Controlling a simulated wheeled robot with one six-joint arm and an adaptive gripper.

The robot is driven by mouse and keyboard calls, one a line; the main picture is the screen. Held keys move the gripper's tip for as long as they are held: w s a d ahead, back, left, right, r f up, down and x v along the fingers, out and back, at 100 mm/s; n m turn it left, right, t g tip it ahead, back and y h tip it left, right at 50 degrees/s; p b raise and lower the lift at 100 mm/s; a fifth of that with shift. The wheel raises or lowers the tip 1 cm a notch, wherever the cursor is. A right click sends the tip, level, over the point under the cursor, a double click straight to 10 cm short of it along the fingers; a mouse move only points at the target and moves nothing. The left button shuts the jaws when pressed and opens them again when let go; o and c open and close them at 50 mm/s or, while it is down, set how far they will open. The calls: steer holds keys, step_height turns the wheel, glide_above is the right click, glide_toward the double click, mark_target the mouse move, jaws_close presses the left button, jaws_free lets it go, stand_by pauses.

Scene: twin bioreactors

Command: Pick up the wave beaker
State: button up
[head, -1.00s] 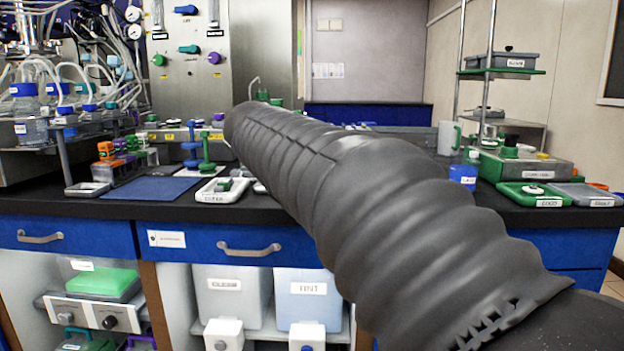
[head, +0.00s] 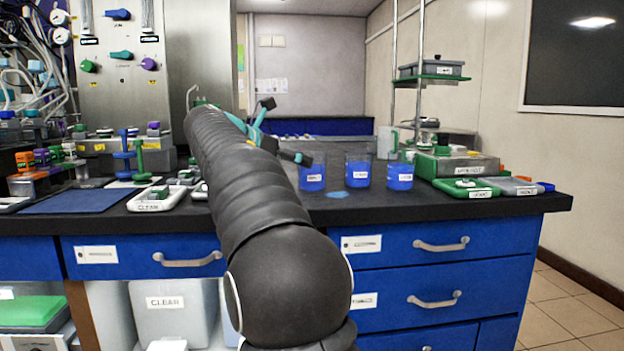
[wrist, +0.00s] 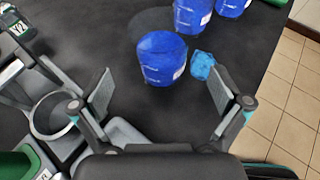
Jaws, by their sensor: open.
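Three clear beakers with blue contents stand at the right part of the black bench: a left one (head: 312,178), a middle one (head: 357,176) and a right one (head: 400,177). Each has a small white label; I cannot read which says wave. My gripper (head: 284,131) is open and empty, above the bench at the left beaker's upper left. In the wrist view, my open gripper (wrist: 160,80) has its two fingers spread on either side of the nearest beaker (wrist: 162,62), which appears ahead of them, not held. The other two beakers stand behind it.
A small light-blue patch (head: 336,194) lies beside the nearest beaker. A grey mug (head: 387,142) and green-based equipment (head: 455,165) stand to the right. White trays (head: 157,198) lie at the left. In the wrist view, a grey ring holder (wrist: 50,118) is near the left finger.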

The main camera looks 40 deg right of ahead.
mark_target(312, 172)
steer(key=shift+r+b+x, duration=0.15)
steer(key=shift+b+x, duration=0.2)
steer(key=shift+x, duration=1.4)
steer(key=shift+r+b+x, duration=0.15)
steer(key=shift+b+x, duration=0.15)
steer(key=shift+x, duration=1.45)
steer(key=shift+d, duration=0.1)
steer(key=c, duration=1.3)
